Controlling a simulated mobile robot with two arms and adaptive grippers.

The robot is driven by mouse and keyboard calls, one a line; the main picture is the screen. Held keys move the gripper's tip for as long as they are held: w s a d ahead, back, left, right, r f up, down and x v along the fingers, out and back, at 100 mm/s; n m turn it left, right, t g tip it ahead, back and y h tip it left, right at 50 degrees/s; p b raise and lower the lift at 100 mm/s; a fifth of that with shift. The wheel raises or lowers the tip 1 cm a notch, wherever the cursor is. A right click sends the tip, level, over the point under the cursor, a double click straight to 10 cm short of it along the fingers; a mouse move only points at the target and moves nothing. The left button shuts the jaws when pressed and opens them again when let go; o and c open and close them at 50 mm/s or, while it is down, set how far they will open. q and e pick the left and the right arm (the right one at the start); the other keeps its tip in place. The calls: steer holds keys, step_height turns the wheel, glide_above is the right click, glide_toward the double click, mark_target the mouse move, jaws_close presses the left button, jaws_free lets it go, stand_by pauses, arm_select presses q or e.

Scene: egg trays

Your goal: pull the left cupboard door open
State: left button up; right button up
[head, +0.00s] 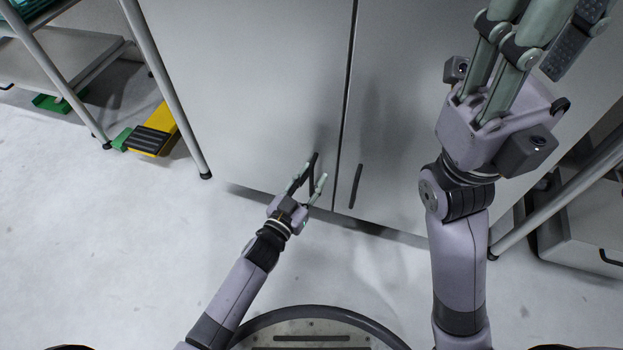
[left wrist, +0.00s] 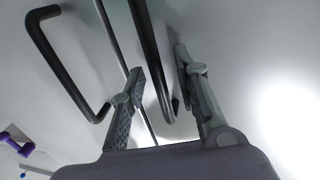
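The left cupboard door (head: 250,85) is a plain grey panel, shut level with the right door (head: 420,130). Its dark bar handle (head: 315,160) is low, near the seam. My left gripper (head: 314,172) is at this handle with its fingers apart. In the left wrist view, the handle (left wrist: 150,45) runs between the two open fingers of my left gripper (left wrist: 160,65). Neither finger is clearly pressed on it. My right gripper (head: 545,30) is raised in front of the right door, with its fingertips cut off by the frame's top edge.
The right door's handle (head: 355,187) is just right of the seam; it also shows in the left wrist view (left wrist: 60,70). A metal-legged rack (head: 165,80) and a yellow step (head: 155,130) stand left. Another frame leg (head: 540,220) is right. The floor before the doors is clear.

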arm_select(q)
jaws_close()
stand_by(0.7)
